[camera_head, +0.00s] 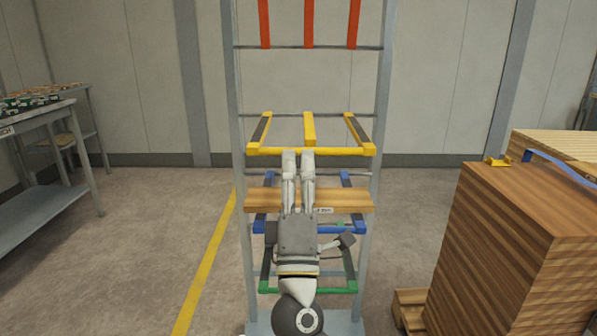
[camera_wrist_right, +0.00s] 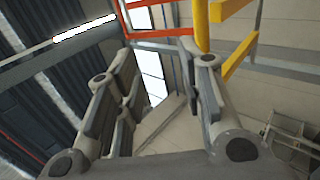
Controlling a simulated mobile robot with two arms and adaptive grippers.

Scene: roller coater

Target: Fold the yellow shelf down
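The yellow shelf (camera_head: 345,151) is a frame of yellow bars on the grey rack. Its arms run from the rack's rear rail forward to the front crossbar, and it looks roughly level. My right gripper (camera_head: 299,153) reaches up from below, with its fingertips overlapping the middle of the front crossbar. In the right wrist view my right gripper (camera_wrist_right: 165,60) has its fingers apart and nothing between them. A yellow bar (camera_wrist_right: 203,25) shows just beyond the right-hand finger there; I cannot tell whether they touch. My left gripper is in neither view.
Red bars (camera_head: 309,22) hang above the yellow shelf. Below it, a wooden board (camera_head: 345,198) lies over the blue shelf (camera_head: 353,229), with a green shelf (camera_head: 335,290) lower. Stacked wood (camera_head: 490,250) stands at right, a grey table (camera_head: 45,120) at left. Floor between table and rack is clear.

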